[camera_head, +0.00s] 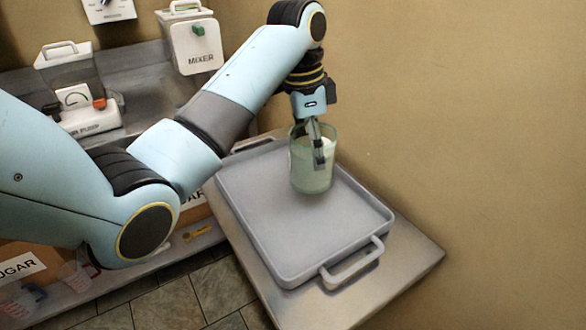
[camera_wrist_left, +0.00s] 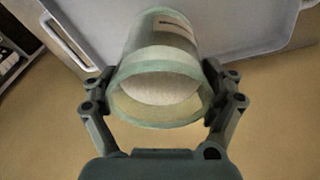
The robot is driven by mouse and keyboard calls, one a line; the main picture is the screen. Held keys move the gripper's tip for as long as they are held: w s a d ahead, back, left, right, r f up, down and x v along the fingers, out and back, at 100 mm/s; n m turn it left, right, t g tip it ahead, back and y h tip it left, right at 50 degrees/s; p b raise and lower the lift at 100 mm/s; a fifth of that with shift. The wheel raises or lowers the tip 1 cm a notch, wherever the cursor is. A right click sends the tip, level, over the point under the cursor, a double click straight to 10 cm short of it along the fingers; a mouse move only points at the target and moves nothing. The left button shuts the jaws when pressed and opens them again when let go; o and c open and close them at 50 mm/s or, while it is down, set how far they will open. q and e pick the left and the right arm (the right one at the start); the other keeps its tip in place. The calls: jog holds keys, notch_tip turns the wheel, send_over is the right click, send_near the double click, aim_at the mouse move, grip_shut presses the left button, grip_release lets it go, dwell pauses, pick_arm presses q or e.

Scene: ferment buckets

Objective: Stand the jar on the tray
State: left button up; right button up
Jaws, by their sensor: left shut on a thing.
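The jar (camera_head: 311,171) is a greenish see-through glass with pale contents. It is upright over the far part of the grey tray (camera_head: 335,230); I cannot tell whether its base touches the tray. My left gripper (camera_head: 318,160) reaches down from above and is shut on the jar's upper part. In the left wrist view the two fingers hold the jar (camera_wrist_left: 160,75) from both sides, with its open mouth towards the camera and a label on its far side. The tray (camera_wrist_left: 240,25) shows behind it. My right gripper is not in view.
The tray lies on a metal table (camera_head: 410,260) beside a tan wall (camera_head: 470,110), with a handle at its near end. The tray's near part is clear.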

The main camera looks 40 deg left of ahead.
aim_at(293, 169)
pick_arm(q)
jog(key=a+f, duration=0.1)
jog(key=a, duration=0.1)
jog(key=shift+s+a+f, duration=0.35)
jog(key=shift+s+a, duration=0.05)
jog(key=shift+s+a+f, duration=0.1)
jog(key=shift+a+f, duration=0.3)
jog(key=shift+a, duration=0.05)
notch_tip(293, 169, down, 4)
jog(key=shift+r, duration=0.1)
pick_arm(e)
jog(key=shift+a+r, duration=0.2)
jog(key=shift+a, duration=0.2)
pick_arm(q)
jog(key=o, duration=1.5)
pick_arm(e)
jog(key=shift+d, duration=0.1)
